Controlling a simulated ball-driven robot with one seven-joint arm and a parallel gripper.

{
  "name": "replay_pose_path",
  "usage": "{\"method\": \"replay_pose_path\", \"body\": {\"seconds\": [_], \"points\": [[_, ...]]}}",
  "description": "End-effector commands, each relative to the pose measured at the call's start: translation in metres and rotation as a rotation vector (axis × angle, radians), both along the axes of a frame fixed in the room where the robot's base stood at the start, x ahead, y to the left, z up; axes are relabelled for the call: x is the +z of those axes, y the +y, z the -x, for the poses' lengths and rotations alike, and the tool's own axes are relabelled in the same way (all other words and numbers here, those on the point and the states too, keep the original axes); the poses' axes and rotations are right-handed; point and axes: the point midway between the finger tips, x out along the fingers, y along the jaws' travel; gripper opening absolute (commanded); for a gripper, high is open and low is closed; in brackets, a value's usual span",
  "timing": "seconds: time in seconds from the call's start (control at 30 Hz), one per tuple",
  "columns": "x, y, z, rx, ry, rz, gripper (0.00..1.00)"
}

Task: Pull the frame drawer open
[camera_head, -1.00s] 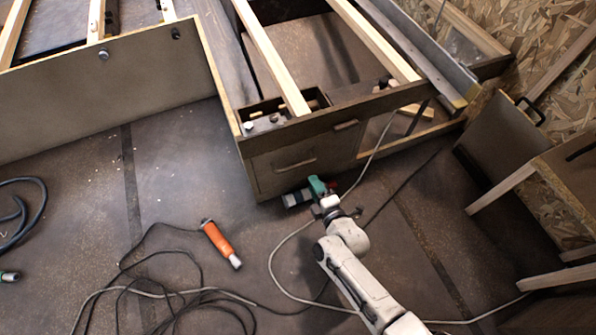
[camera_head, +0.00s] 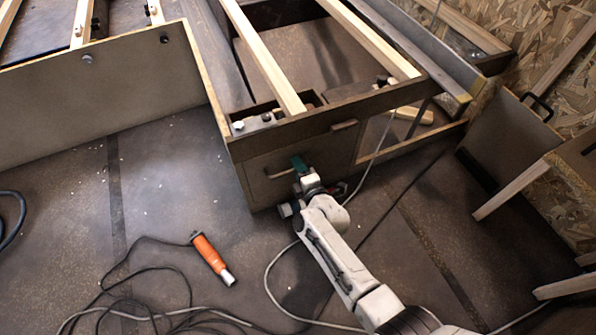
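The frame drawer (camera_head: 262,182) is a dark panel at the front corner of the wooden frame (camera_head: 330,116), with a light bar handle (camera_head: 281,174) across it. Its front looks flush with the frame. My gripper (camera_head: 299,163) is at the right end of this handle, with a green part showing at its tip. The wrist hides the lower right of the drawer front. I cannot tell whether the fingers are open or shut, or whether they touch the handle. A second, smaller handle (camera_head: 344,125) sits on the frame's top rail.
An orange-handled tool (camera_head: 212,258) lies on the floor left of my arm. Dark and light cables (camera_head: 150,318) are tangled at lower left, and a light cable runs past the arm. A panel with a black handle (camera_head: 508,140) stands at right. The floor left of the drawer is mostly clear.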

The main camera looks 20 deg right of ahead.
Motion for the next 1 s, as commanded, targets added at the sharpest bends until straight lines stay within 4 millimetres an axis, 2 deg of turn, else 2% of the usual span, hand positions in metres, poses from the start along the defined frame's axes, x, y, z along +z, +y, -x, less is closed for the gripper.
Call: {"method": "replay_pose_path", "body": {"seconds": [0.33, 0.7, 1.0], "points": [[-0.0002, -0.0001, -0.0029, 0.0, 0.0, 0.0, 0.35], [-0.0004, -0.0001, -0.0028, 0.0, 0.0, 0.0, 0.0], [-0.0006, -0.0001, -0.0025, 0.0, 0.001, 0.0, 0.0]]}}
